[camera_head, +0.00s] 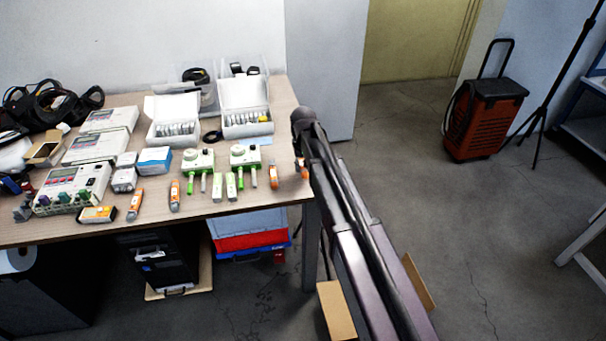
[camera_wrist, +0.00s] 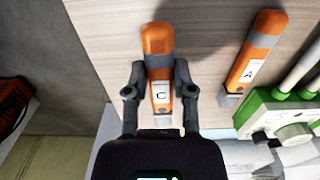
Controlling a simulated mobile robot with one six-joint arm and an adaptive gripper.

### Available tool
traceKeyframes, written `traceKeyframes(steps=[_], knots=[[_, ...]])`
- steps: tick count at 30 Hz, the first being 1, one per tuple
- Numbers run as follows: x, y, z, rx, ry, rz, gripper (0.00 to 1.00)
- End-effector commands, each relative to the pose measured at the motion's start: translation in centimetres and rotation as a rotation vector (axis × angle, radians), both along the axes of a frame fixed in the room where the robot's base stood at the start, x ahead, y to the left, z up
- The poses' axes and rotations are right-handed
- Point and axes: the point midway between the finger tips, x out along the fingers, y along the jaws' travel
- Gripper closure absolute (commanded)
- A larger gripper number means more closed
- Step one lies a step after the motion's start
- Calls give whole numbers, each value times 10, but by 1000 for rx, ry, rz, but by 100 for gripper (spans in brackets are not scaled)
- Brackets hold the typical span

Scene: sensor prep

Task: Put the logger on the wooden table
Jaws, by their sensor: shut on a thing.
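In the wrist view an orange and grey handheld device (camera_wrist: 158,42) with a label reading C sits between my gripper's fingers (camera_wrist: 160,74). The gripper is shut on it; I take it to be the logger. It is over the wooden table (camera_wrist: 100,25), near the table's side edge. Whether it touches the top or hangs just above, I cannot tell. A like device labelled A (camera_wrist: 252,55) lies beside it, apart from the gripper. In the head view orange shows (camera_head: 304,171) beside my arm, at the right end of the wooden table (camera_head: 230,207); my arm partly hides this spot.
Green and white instruments (camera_head: 246,157) stand close to the gripper. More orange devices (camera_head: 174,195), open white cases (camera_head: 245,105) and meters (camera_head: 72,187) crowd the table. A red and black wheeled unit (camera_head: 485,115) stands on the floor at right.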

Motion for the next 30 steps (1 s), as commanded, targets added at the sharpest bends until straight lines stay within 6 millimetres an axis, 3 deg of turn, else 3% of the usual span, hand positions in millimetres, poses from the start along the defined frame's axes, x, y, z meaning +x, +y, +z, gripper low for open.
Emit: traceKeyframes(steps=[1,7,25,26,29,30], knots=[[0,0,-10,0,0,0,100],[0,0,-23,0,0,0,100],[0,0,-28,0,0,0,100],[0,0,-28,0,0,0,64],[0,0,-27,0,0,0,34],[0,0,-27,0,0,0,33]])
